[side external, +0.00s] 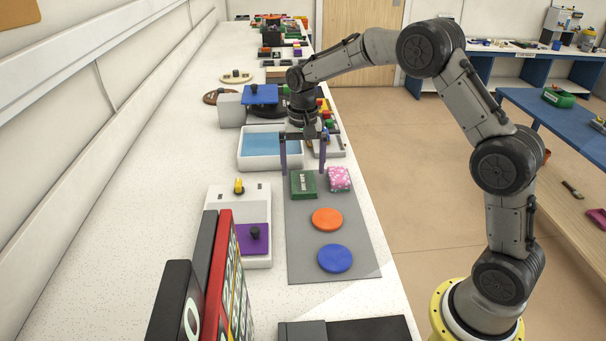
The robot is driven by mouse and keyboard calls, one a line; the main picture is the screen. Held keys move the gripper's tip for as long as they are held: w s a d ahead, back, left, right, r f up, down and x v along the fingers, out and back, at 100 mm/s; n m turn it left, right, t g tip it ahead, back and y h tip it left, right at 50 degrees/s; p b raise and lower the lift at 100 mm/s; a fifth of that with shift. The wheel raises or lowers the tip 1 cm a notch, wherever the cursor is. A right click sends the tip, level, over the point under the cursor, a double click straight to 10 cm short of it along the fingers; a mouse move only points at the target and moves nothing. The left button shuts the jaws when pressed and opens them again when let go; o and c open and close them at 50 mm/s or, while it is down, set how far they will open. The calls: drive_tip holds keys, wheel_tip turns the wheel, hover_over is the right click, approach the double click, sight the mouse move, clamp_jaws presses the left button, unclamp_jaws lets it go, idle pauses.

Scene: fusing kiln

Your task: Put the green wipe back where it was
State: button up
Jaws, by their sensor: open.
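A green square item with pale markings (303,184), which I take to be the green wipe, lies on the far left part of the grey mat (305,255). My gripper (303,171) is open, pointing down, with its two fingers apart above or around the far side of the green item. I cannot tell whether the fingers touch it. A pink patterned square (339,178) lies just right of it. An orange disc (327,219) and a blue disc (335,258) lie nearer on the same mat.
A white tray with a blue inside (262,147) stands left of my gripper. A white holder with a purple knobbed plate (254,239) is left of the mat. Black and red binders (220,265) stand at the front left. The counter's right edge runs close beside the mat.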

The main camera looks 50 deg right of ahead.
sight(303, 180)
drive_tip(key=s+a+r+n+t, duration=0.1)
drive_tip(key=s+r, duration=0.2)
drive_tip(key=r, duration=0.4)
drive_tip(key=s+a+r+n, duration=0.1)
drive_tip(key=s+r, duration=0.3)
drive_tip(key=r, duration=0.4)
drive_tip(key=s+a+f+n+t, duration=0.1)
drive_tip(key=s+a+n+t, duration=0.1)
drive_tip(key=s, duration=1)
drive_tip(key=s+a+f+n+t, duration=0.1)
drive_tip(key=s+n, duration=0.4)
drive_tip(key=s, duration=0.7)
drive_tip(key=shift+s+a+f+t, duration=0.25)
drive_tip(key=shift+a+f+t, duration=0.15)
drive_tip(key=shift+a+t, duration=0.35)
drive_tip(key=shift+d, duration=0.1)
